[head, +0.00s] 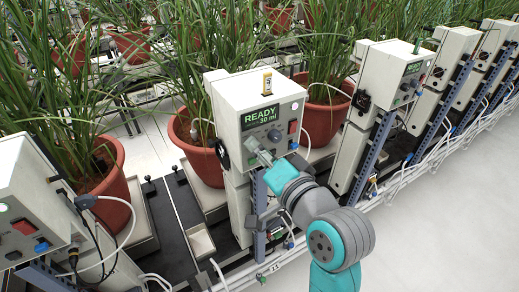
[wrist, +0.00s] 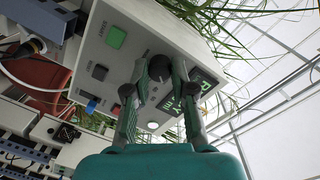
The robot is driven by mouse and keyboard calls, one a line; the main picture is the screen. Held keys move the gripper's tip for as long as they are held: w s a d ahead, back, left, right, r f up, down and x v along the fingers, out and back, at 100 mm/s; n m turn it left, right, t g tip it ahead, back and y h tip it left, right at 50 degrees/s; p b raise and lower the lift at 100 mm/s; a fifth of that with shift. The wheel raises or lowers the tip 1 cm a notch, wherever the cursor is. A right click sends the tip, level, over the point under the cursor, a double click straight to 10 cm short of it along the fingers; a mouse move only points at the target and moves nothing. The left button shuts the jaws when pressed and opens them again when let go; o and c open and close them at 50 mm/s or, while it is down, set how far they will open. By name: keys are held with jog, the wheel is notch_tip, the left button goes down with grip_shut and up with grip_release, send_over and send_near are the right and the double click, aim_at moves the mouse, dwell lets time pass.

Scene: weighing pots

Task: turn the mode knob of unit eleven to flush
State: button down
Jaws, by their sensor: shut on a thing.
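Unit eleven (head: 235,95) is a pale box with a green display (head: 262,117) reading "READY 30 ml". In the wrist view, my gripper (wrist: 162,64) is shut on a dark round knob (wrist: 160,70), taken as the mode knob, with one finger on each side. The fingers hide much of the knob, and its pointer setting cannot be read. In the head view the knob is hidden behind my gripper.
A potted plant (head: 196,150) stands left of the unit and another (head: 322,110) right. White cables run along the rail. The floor at right is clear.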

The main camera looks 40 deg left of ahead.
jog(key=shift+m, duration=0.7)
jog(key=c, duration=1)
grip_release()
jog(key=shift+o, duration=0.2)
jog(key=v, duration=1.2)
jog(key=shift+f, duration=0.1)
